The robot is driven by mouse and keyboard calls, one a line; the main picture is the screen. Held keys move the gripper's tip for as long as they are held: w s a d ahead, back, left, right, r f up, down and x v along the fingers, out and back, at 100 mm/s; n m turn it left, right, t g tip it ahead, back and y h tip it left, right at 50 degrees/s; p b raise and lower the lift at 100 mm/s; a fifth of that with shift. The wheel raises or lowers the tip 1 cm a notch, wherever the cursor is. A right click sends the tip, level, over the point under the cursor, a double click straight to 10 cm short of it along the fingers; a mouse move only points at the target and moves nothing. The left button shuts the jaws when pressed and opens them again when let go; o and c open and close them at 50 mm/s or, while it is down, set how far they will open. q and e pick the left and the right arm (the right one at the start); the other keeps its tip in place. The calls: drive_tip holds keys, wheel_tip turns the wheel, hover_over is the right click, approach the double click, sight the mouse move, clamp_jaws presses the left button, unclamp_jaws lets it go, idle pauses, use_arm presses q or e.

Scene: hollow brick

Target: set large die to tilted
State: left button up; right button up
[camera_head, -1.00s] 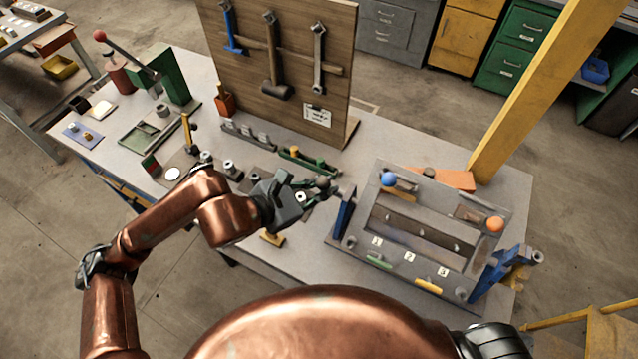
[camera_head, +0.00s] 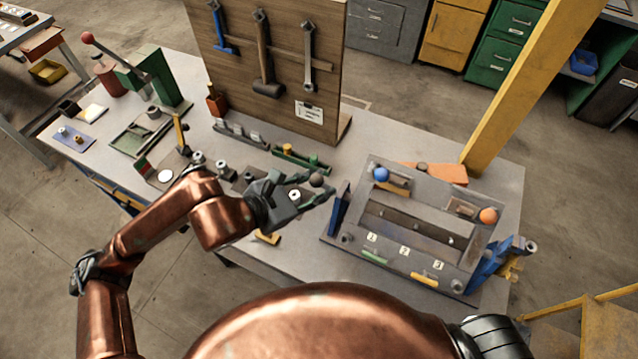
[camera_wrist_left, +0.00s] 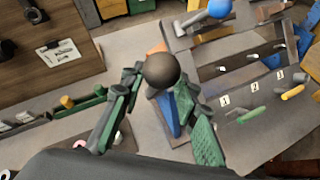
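My left gripper (camera_head: 318,188) is open at the left of the bench fixture. A dark ball knob (camera_head: 316,180) is close to its fingertips; it also shows in the left wrist view (camera_wrist_left: 162,70), between and beyond the spread green fingers. I cannot tell whether a finger touches it. The grey fixture (camera_head: 350,238) has a long recess, labels 1, 2 and 3, a blue ball (camera_head: 381,174) and an orange ball (camera_head: 488,216). A blue upright (camera_head: 339,207) stands at its left end. I cannot tell which part is the large die. My right gripper is not in view.
A yellow post (camera_head: 515,85) rises behind the fixture. A green lever press (camera_head: 145,80) and small parts fill the left bench. Some bare bench top lies behind the fixture.

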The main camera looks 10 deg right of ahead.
use_arm(q)
drive_tip(key=v, duration=1.2)
